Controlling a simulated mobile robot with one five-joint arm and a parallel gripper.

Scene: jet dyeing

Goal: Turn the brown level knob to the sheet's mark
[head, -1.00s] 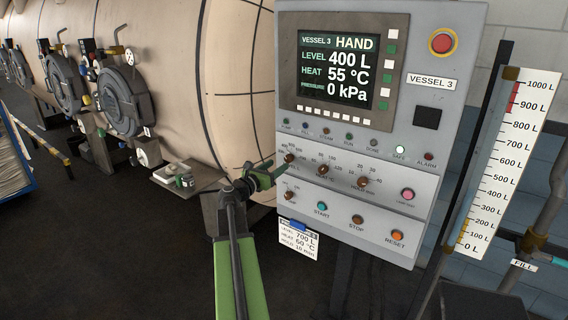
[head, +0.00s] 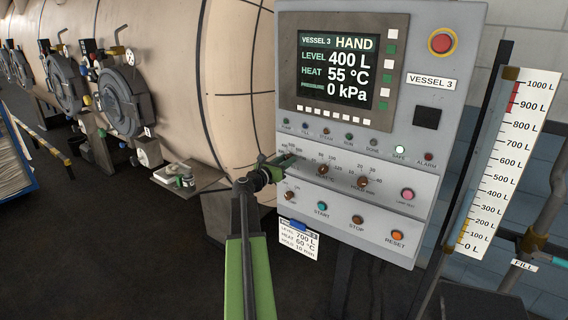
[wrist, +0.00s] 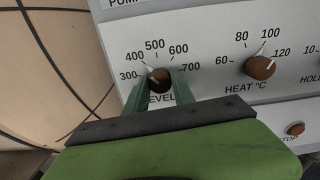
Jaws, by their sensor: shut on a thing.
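The brown level knob (wrist: 159,80) shows in the wrist view between the two green fingers of my gripper (wrist: 160,88). The fingers are shut on it. Its white pointer aims up and left, close to the 400 on a scale marked from 300 to 700. In the head view my gripper (head: 283,163) reaches the panel's left side and hides this knob. The sheet (head: 299,242) hangs below the panel and reads level 700 L, heat 60 °C, hold 10 min. The screen (head: 337,70) reads HAND, level 400 L, 55 °C, 0 kPa.
The heat knob (wrist: 260,67) sits just right of my gripper, with the hold knob (head: 362,183) beyond it. Start (head: 322,206), stop and reset buttons lie below. A red emergency button (head: 442,42) is at top right. The big vessel (head: 232,90) stands close on the left.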

